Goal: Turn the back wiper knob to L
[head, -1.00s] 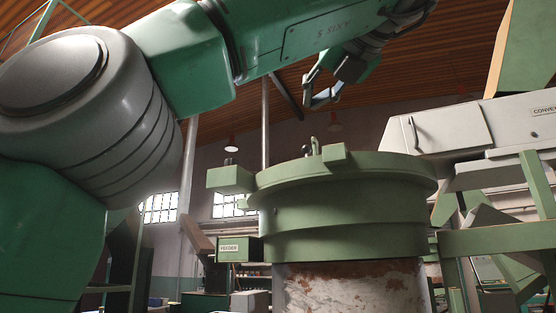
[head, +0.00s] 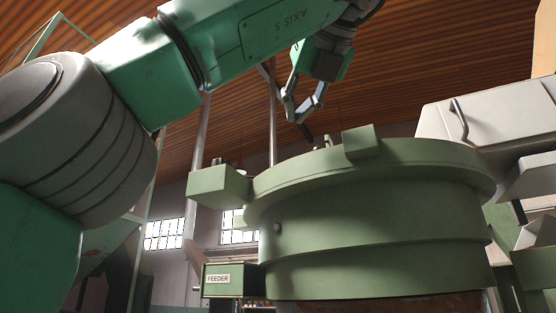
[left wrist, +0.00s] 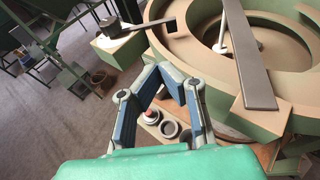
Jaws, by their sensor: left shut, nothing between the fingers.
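My left gripper (head: 294,118) hangs above the green bowl feeder (head: 370,215) in the head view, its fingers angled in to meet and nothing between them. In the left wrist view the gripper (left wrist: 160,70) is beside the bowl's near rim. A flat bar (left wrist: 243,55) crosses the bowl there, and a small silver post (left wrist: 222,47) stands beside it. A dark lever (left wrist: 122,28) lies over a green block at the bowl's left. I see no L mark and cannot tell which part is the back wiper knob. My right gripper is not in view.
Below the fingers in the left wrist view are a red button (left wrist: 150,116) and round grey parts (left wrist: 170,129). A box marked FEEDER (head: 231,280) hangs at the bowl's left. A pale cabinet (head: 490,118) stands at the right. Open floor (left wrist: 45,140) lies left.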

